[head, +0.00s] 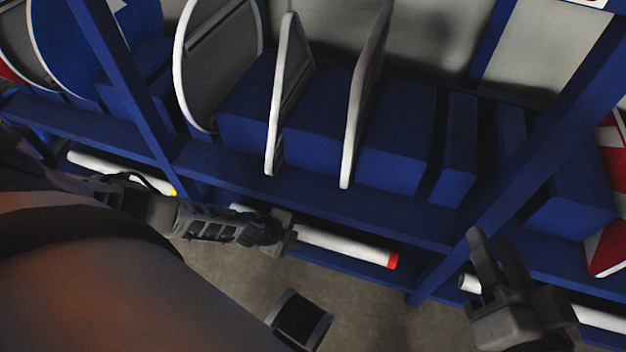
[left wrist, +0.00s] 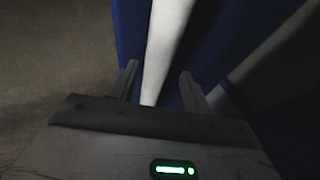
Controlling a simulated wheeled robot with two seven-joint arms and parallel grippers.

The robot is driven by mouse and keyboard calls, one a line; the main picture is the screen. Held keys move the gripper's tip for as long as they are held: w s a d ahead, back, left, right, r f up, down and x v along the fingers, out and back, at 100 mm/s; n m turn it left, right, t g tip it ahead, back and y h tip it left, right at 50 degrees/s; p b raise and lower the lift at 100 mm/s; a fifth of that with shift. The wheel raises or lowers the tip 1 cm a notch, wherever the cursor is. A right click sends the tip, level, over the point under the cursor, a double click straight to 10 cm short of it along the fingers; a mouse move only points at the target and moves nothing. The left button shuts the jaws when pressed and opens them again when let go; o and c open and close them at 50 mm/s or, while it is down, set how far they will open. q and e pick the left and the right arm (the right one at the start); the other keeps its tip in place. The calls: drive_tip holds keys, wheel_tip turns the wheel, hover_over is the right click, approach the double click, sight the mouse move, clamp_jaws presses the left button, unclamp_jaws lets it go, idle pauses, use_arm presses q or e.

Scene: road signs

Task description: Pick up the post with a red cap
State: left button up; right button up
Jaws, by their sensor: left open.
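The white post with a red cap (head: 345,245) lies on the low blue shelf, its red end toward the right. My left gripper (head: 284,232) is open at the post's left part and covers some of it. In the left wrist view the white post (left wrist: 160,40) runs between the open fingers of my left gripper (left wrist: 158,78), with no grip visible; the red cap is not in that view. My right gripper (head: 492,262) is at the lower right, apart from this post, in front of another white post; its finger gap is unclear.
A white post with a yellow end (head: 120,170) lies to the left and another white post (head: 597,319) at the right. Round signs (head: 282,95) stand in the blue rack (head: 320,208) above. Blue uprights divide the shelf. Bare floor shows in front.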

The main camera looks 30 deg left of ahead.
sight(308, 234)
use_arm(q)
drive_tip(key=shift+w+d+f+b, duration=0.1)
drive_tip(key=shift+w+f+b, duration=0.25)
drive_tip(key=shift+f, duration=0.2)
drive_tip(key=shift+w+d+f+b, duration=0.15)
drive_tip(key=shift+w+f+b, duration=0.2)
drive_tip(key=shift+f+b, duration=0.3)
drive_tip(key=b+x, duration=0.2)
drive_tip(key=shift+w+f, duration=0.2)
drive_tip(key=shift+f, duration=0.05)
drive_tip(key=shift+w+d+f, duration=0.1)
drive_tip(key=shift+w+d, duration=0.05)
drive_tip(key=c, duration=0.9)
drive_tip(key=shift+c, duration=0.6)
use_arm(e)
drive_tip(key=r+t, duration=0.1)
drive_tip(key=w+r+n+t+y, duration=0.1)
drive_tip(key=r, duration=0.1)
drive_tip(key=w+r+n+t+y, duration=0.1)
drive_tip(key=r, duration=0.1)
drive_tip(key=shift+w+d, duration=0.1)
drive_tip(key=shift+d, duration=0.15)
use_arm(q)
drive_tip(key=shift+r, duration=0.2)
